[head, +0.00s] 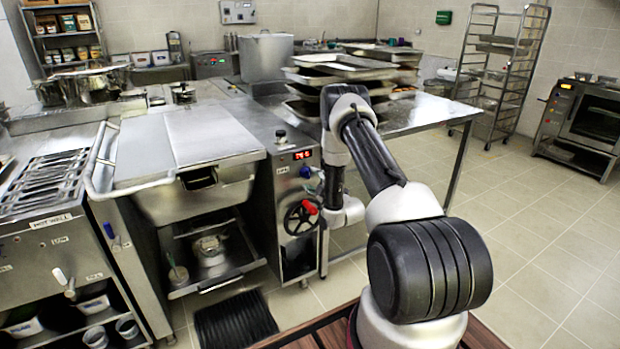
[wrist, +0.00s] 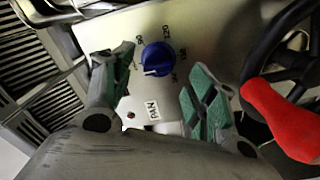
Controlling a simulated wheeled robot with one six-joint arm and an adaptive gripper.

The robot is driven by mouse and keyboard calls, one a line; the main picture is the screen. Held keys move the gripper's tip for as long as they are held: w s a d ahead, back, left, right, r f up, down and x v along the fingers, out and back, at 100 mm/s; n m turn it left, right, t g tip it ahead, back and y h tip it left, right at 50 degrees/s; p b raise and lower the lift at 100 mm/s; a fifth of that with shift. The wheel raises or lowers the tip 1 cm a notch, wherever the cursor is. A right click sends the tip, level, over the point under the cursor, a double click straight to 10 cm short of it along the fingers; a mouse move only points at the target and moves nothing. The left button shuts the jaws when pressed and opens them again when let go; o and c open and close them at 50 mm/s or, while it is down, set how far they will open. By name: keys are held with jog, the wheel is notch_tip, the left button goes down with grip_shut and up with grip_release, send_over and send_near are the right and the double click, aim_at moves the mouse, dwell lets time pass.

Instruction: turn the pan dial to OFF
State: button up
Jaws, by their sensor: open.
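The blue pan dial (wrist: 157,58) sits on a steel panel in the wrist view, with a white PAN label (wrist: 153,110) beside it. Its white pointer mark faces the lower left of that picture. Small markings ring the dial; I cannot read them surely. My gripper (wrist: 161,77) is open, its green-padded fingers on either side of the dial. I see no finger touching the dial, but the depth between them is hard to judge. In the head view the blue dial (head: 306,172) shows on the cooker's front panel, below a red display (head: 302,155); my gripper's fingers are not clear there.
A black handwheel with a red handle (wrist: 280,118) is close to the right finger; the handwheel (head: 301,217) also shows in the head view. The lidded steel pan (head: 180,145) stands left of the panel. Stacked trays (head: 345,68) are on the table behind my arm.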

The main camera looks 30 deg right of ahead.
jog(key=s, duration=0.8)
jog(key=shift+d, duration=0.15)
